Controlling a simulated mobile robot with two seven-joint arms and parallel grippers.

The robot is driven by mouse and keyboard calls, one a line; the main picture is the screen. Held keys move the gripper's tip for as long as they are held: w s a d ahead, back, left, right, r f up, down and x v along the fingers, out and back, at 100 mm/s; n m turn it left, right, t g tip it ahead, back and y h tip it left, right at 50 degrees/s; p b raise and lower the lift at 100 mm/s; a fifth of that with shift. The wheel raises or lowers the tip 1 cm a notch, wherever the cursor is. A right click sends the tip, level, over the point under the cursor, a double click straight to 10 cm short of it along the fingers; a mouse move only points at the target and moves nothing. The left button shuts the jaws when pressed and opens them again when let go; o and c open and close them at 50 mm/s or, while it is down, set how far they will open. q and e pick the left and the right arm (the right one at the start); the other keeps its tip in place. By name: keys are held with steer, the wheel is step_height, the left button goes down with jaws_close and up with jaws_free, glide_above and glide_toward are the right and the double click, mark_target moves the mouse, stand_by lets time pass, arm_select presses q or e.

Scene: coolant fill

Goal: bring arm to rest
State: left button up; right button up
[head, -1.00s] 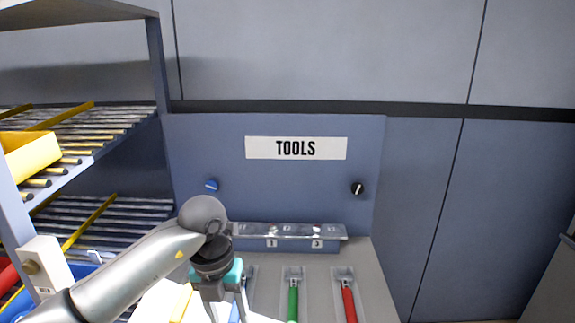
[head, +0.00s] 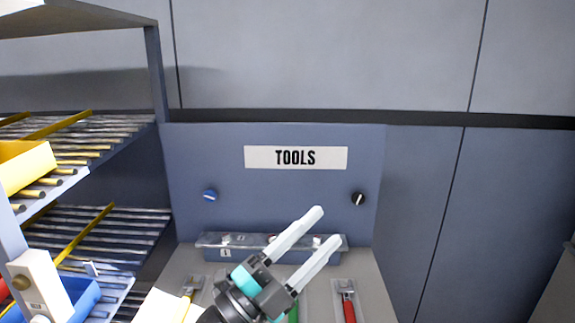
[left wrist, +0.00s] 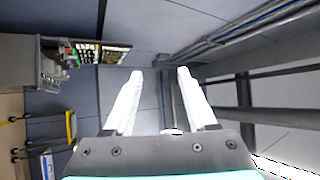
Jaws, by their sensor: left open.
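My left gripper (head: 319,229) shows in the lower middle of the head view, with two white fingers spread apart and pointing up and to the right. Nothing is between the fingers. It is in front of the tool bench and hides part of the clear-covered rack and of the green-handled tool (head: 294,311). In the left wrist view the same two fingers (left wrist: 160,75) are apart and empty, with wall panels and floor beyond them. My right gripper is in neither view.
A blue-grey board with a TOOLS sign (head: 296,157) stands behind the bench. A red-handled tool (head: 348,306) lies right of the gripper. A shelf rack with a yellow bin (head: 25,166) and a blue bin (head: 82,296) is at left. The right side shows plain wall panels.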

arm_select(q)
steer(key=w+a+f+n+t+y, duration=0.2)
steer(key=a+f+n+t+y, duration=0.15)
steer(key=a+n+y, duration=0.4)
steer(key=w+a+f+n+t+y, duration=0.1)
steer(key=a+f+n+t+y, duration=0.1)
steer(key=a+f+n+y, duration=0.4)
steer(key=s+a+f+n+g+y, duration=0.5)
steer(key=a+f+n+g+y, duration=0.1)
steer(key=f+n, duration=0.25)
steer(key=s+f+g+h, duration=0.1)
steer(key=s+f+g, duration=0.4)
steer(key=s+f, duration=0.3)
steer(key=s+f+g+h, duration=0.1)
steer(key=s+f+g, duration=0.4)
steer(key=s, duration=0.6)
step_height(320, 180, down, 25)
steer(key=s+g+b, duration=0.1)
steer(key=s+b, duration=0.1)
steer(key=b, duration=0.2)
steer(key=s+a+f+g+b, duration=0.1)
steer(key=s+a+f+b, duration=0.2)
steer(key=s+f, duration=1.2)
step_height(320, 180, down, 3)
steer(key=shift+r+g+y, duration=0.1)
steer(key=shift+g+y, duration=0.25)
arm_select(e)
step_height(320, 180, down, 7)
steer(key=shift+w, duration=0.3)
